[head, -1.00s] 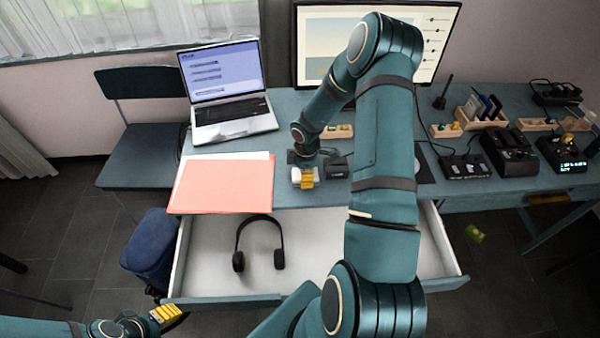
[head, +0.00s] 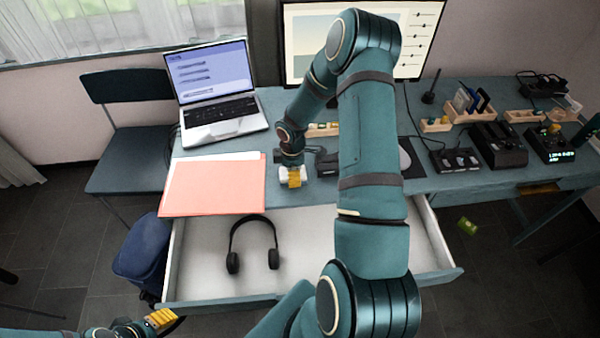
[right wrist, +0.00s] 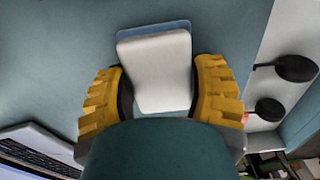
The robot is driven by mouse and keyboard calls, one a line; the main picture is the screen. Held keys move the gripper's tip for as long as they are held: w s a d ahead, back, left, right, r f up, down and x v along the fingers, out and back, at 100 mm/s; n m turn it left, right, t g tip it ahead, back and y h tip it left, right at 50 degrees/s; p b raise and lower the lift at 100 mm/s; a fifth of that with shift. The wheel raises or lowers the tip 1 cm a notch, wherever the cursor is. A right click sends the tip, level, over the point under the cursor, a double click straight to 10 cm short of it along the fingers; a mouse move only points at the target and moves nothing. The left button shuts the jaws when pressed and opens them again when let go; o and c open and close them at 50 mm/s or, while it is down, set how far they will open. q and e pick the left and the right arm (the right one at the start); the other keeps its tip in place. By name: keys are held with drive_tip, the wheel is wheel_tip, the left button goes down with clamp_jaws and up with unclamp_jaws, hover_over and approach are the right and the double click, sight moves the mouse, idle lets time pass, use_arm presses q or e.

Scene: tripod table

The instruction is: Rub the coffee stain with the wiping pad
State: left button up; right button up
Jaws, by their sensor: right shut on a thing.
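The wiping pad is a white block with a blue layer at its base. In the right wrist view the pad (right wrist: 158,70) sits between the yellow fingers of my right gripper (right wrist: 160,95), which is shut on it. The blue edge lies close over the blue-green desk top; I cannot tell whether it touches. In the head view my right gripper (head: 294,178) is low over the desk, just right of the pink folder, with white pad showing beside its fingers. My left gripper (head: 163,319) is at the lower left, away from the desk. No coffee stain shows.
An open drawer (head: 200,262) with black headphones (head: 254,247) lies below the desk's front edge. A pink folder (head: 213,187) and laptop (head: 215,97) are to the left. A black device (head: 327,163) is close right of the right gripper. My right arm hides some of the desk.

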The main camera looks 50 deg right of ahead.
sight(280, 173)
drive_tip(key=shift+w+a+r+b, duration=0.1)
drive_tip(key=shift+w+a+b, duration=0.35)
drive_tip(key=shift+w+a, duration=1.1)
drive_tip(key=shift+s+a, duration=0.1)
drive_tip(key=shift+s, duration=0.05)
drive_tip(key=shift+r+p, duration=2.2)
drive_tip(key=shift+r, duration=0.8)
drive_tip(key=shift+r, duration=0.15)
drive_tip(key=shift+r+p, duration=1.1)
drive_tip(key=shift+r, duration=0.35)
drive_tip(key=shift+f, duration=0.1)
